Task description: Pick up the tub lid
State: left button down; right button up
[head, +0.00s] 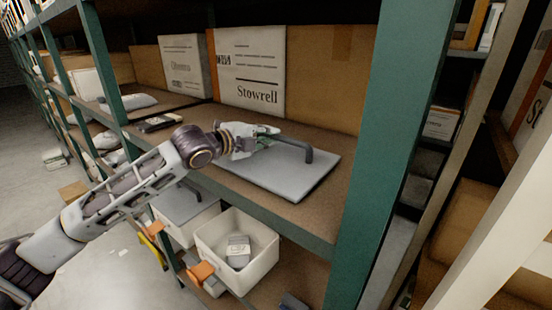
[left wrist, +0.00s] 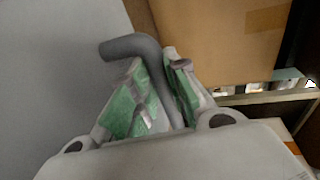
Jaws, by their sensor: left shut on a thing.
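The tub lid (head: 265,173) is a flat light grey panel with a dark grey bent bar handle (head: 296,147). It lies flat at the shelf board; I cannot tell whether it touches the board all over. My left gripper (head: 266,138) reaches in from the left and is shut on the lid's handle. In the left wrist view, the green-padded fingers of the left gripper (left wrist: 160,95) close around the handle (left wrist: 135,47), and the lid (left wrist: 55,75) fills the left side. The fingers hide part of the handle. My right gripper is not in view.
A white Stowrell box (head: 250,70) and brown cartons stand behind the lid. A green rack post (head: 395,130) rises to the right. Below, a white tub (head: 275,268) holds a grey item, beside another grey-lidded tub (head: 187,205). Open floor lies at left.

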pick_arm(q)
jog(key=shift+r, duration=1.9)
jog(key=shift+s+a+f, duration=0.2)
jog(key=shift+a, duration=0.05)
jog(key=shift+s+a, duration=0.25)
jog(key=shift+s, duration=0.05)
jog(key=v, duration=0.4)
jog(key=f+b+v, duration=0.1)
jog(key=v, duration=0.1)
jog(key=shift+s+a, duration=0.35)
jog(key=v, duration=0.3)
jog(key=f+v, duration=0.1)
jog(key=v, duration=0.1)
jog(key=shift+s+a+b, duration=0.1)
jog(key=shift+s+b, duration=0.05)
jog(key=shift+b, duration=0.25)
jog(key=shift+f+v, duration=0.2)
jog(key=shift+v, duration=0.85)
jog(key=shift+f+v, duration=0.2)
jog(key=shift+v, duration=0.9)
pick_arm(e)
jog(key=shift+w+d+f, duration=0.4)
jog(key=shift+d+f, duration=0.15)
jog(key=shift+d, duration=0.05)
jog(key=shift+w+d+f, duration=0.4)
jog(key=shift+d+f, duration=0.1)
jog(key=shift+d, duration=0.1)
